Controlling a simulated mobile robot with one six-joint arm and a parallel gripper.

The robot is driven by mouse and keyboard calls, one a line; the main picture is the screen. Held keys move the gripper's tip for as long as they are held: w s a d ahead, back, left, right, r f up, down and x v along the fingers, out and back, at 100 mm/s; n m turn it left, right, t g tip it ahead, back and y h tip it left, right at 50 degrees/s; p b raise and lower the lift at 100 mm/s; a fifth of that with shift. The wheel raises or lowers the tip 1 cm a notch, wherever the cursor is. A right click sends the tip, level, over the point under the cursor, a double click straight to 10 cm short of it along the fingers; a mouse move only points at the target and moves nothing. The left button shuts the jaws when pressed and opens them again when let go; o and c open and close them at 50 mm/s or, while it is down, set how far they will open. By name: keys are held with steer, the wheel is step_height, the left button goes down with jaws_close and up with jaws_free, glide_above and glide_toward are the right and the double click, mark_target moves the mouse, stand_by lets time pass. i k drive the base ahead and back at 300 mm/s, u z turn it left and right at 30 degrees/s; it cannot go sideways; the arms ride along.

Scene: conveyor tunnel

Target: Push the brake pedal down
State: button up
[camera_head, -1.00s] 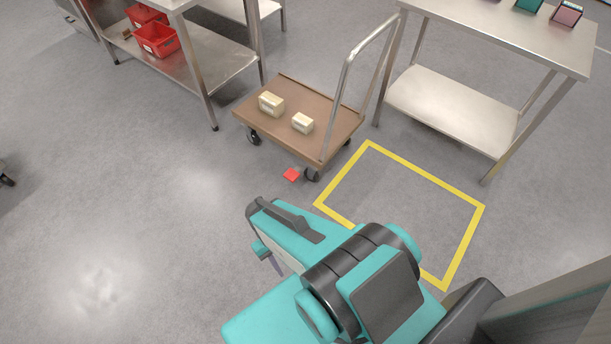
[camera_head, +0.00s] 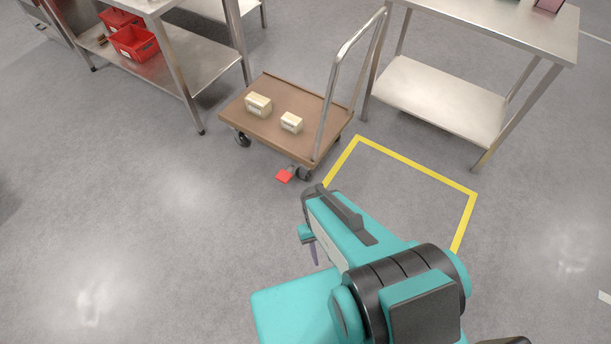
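The brake pedal (camera_head: 285,176) is a small red plate close to the floor, beside a caster at the near edge of the cart. The cart (camera_head: 258,128) has a brown deck, dark casters and a metal push handle. My teal and dark grey arm reaches in from the bottom right. My gripper (camera_head: 314,254) points down below and right of the pedal, apart from it in the picture. Only a thin dark finger shows under the teal wrist, so its opening is hidden.
Two cream boxes (camera_head: 259,104) (camera_head: 291,122) sit on the cart. A steel table (camera_head: 440,97) stands right, and a steel shelf (camera_head: 190,75) with red bins (camera_head: 134,43) stands left. A yellow floor outline (camera_head: 415,164) lies right of the pedal. The floor at left is clear.

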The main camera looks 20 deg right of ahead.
mark_target(284, 176)
steer(key=u, duration=0.25)
steer(key=k, duration=0.15)
steer(key=z, duration=1.3)
steer(key=k, duration=0.95)
steer(key=u, duration=0.55)
steer(key=k, duration=0.4)
steer(key=u, duration=0.55)
steer(key=i, duration=1.55)
steer(key=z, duration=0.4)
